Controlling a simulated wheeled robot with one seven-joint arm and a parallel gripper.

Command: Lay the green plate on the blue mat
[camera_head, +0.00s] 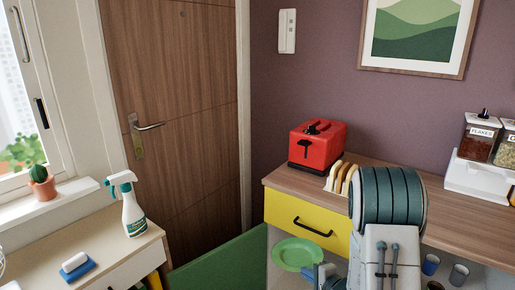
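The green plate (298,253) is low in the middle of the head view, in front of or just below the yellow drawer. It looks roughly level. Part of my gripper (324,272) shows at the plate's lower right edge, in front of my large teal and grey arm link. Its fingers are too small and too covered to tell whether they are shut on the rim or only beside it. I see no blue mat in this view.
A red toaster (317,143) and a toast rack (340,178) stand on the wooden counter (457,205). Dark cups (459,274) sit below it. At left are a spray bottle (132,209) and a blue-and-white sponge-like item (77,267). A green panel (222,263) lies between.

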